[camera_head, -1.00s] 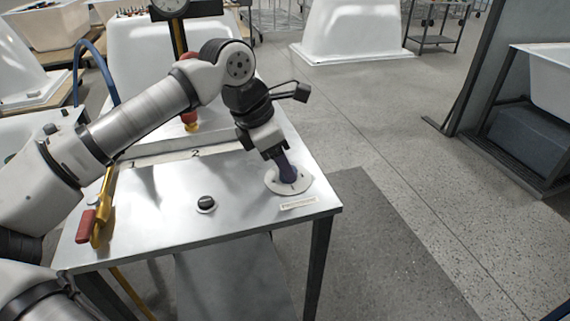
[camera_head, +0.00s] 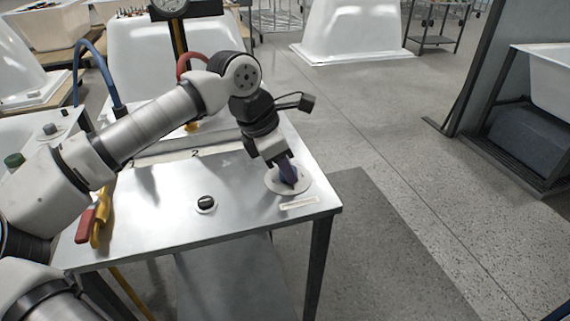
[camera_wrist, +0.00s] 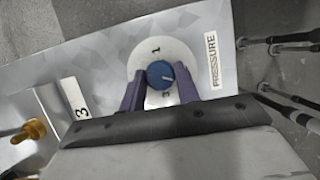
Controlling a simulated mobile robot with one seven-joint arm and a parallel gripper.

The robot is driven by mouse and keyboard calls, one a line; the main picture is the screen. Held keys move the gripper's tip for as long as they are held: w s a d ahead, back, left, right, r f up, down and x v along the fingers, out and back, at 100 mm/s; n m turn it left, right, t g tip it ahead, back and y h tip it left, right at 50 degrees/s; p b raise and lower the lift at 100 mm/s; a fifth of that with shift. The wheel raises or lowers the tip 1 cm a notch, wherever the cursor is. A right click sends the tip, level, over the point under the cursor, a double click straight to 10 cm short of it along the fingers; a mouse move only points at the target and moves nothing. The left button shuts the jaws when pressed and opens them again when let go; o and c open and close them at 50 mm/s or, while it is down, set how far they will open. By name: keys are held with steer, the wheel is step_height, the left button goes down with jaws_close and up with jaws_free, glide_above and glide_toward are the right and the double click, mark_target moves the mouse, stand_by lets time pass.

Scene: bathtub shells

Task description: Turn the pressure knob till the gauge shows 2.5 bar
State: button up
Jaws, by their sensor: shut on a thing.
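The pressure knob is a round blue knob (camera_wrist: 160,74) on a pale dial plate with digits, beside a PRESSURE label (camera_wrist: 212,60) in the wrist view. My gripper (camera_wrist: 160,88) has its two purple fingers on either side of the knob, shut on it. In the head view my gripper (camera_head: 287,175) points down at the dial plate (camera_head: 272,186) at the table's right front and hides the knob. The gauge (camera_head: 170,5) stands on a post at the top, cut by the picture edge; its reading is too small to tell.
A black knob (camera_head: 206,203) sits on the metal table (camera_head: 180,225) left of the dial. Red and yellow handles (camera_head: 92,222) are at the table's left edge. A brass fitting (camera_wrist: 30,131) shows in the wrist view. White tub shells (camera_head: 350,30) stand behind.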

steer(key=shift+m+g, duration=0.3)
steer(key=shift+m, duration=0.4)
steer(key=o, duration=1)
steer(key=v, duration=1.3)
steer(key=shift+a+r, duration=0.15)
steer(key=shift+r, duration=0.25)
